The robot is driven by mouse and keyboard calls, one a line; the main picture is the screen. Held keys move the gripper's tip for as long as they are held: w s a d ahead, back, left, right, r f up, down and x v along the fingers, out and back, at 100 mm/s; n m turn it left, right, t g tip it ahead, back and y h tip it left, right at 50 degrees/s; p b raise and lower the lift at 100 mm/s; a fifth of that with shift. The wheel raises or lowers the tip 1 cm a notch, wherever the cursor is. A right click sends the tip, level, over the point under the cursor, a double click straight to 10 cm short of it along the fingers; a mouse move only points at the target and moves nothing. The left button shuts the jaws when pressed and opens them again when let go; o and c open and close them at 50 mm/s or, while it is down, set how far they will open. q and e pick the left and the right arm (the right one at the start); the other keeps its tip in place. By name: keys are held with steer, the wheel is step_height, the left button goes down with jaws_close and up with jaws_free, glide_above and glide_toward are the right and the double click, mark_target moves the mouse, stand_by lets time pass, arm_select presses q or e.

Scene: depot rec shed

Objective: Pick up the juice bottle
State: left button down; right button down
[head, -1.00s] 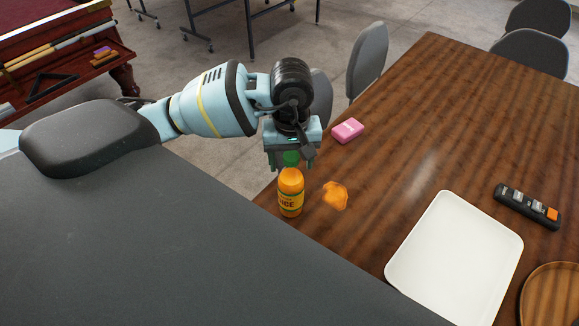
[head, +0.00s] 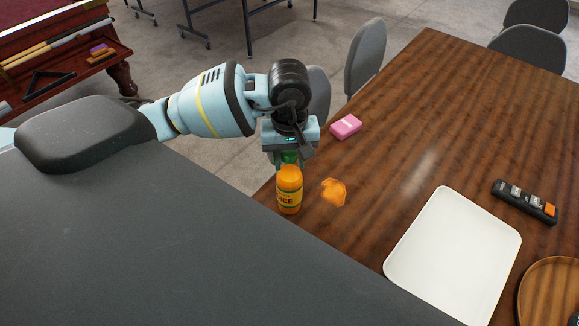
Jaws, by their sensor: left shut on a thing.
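The juice bottle (head: 289,191) is orange with a green cap and stands upright at the near left edge of the wooden table (head: 440,120). My left gripper (head: 289,160) is above it, pointing down, with its fingers shut around the green cap and neck. The cap is mostly hidden by the fingers. I cannot tell whether the bottle's base is touching the table. My right gripper is not in view.
An orange splash-like patch (head: 334,193) lies just right of the bottle. A pink box (head: 346,127) is behind it. Grey chairs (head: 366,58) stand behind the table.

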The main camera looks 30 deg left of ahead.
mark_target(283, 153)
arm_select(q)
steer(key=shift+r, duration=0.15)
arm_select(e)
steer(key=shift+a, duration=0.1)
